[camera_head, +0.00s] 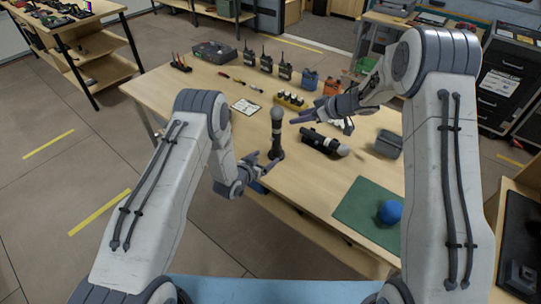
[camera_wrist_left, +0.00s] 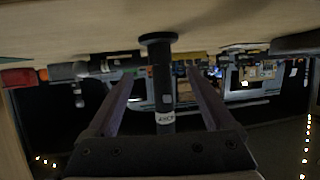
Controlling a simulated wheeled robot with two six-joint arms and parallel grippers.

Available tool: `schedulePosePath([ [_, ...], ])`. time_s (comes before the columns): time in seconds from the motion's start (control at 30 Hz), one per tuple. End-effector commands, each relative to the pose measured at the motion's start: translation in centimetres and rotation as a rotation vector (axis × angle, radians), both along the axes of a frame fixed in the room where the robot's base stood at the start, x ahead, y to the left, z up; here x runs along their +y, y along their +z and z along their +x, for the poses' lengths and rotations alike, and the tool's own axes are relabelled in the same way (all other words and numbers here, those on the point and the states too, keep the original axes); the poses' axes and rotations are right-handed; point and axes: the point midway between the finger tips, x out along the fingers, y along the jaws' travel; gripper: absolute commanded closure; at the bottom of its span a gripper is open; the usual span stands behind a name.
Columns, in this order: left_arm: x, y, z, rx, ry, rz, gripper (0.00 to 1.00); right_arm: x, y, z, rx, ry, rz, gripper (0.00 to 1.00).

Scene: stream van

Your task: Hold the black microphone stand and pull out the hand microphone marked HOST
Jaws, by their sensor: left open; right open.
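A microphone with a grey head (camera_head: 277,115) stands upright in a black stand (camera_head: 277,147) near the table's front edge. In the left wrist view, which is upside down, the stand's round base (camera_wrist_left: 158,37) is at the top. A white label (camera_wrist_left: 165,118) is on the upright; I cannot read it surely. My left gripper (camera_head: 264,163) is open, low beside the stand; in its wrist view the upright shows between the fingers (camera_wrist_left: 159,85). My right gripper (camera_head: 303,116) is open and empty, to the right of the microphone head. A second black and white microphone-like item (camera_head: 322,143) lies to the right.
The wooden table (camera_head: 215,88) also holds several radios (camera_head: 266,60), a yellow block with white-topped items (camera_head: 290,101), a white card (camera_head: 245,106), a blue container (camera_head: 309,79) and an orange one (camera_head: 331,86). A green mat (camera_head: 358,213) with a blue ball (camera_head: 390,212) lies at the front right.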

Motion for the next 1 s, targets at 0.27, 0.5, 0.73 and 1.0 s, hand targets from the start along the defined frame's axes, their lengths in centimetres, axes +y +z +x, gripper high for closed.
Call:
schedulePosePath([
  [0.27,-2.0,-1.7,3.6,-0.003,-0.003,0.001,0.13,0.0,0.0,0.0,0.0,0.0,0.0,0.5],
  [0.5,-3.4,-3.1,6.6,0.0,-0.002,0.0,0.13,0.0,0.0,0.0,0.0,0.0,0.0,0.5],
  [0.73,-4.1,-3.7,7.9,0.001,-0.002,0.0,0.13,0.0,0.0,0.0,0.0,0.0,0.0,0.5],
  [1.0,-4.2,-3.7,8.1,0.002,-0.001,0.001,0.13,0.0,0.0,0.0,0.0,0.0,0.0,0.5],
])
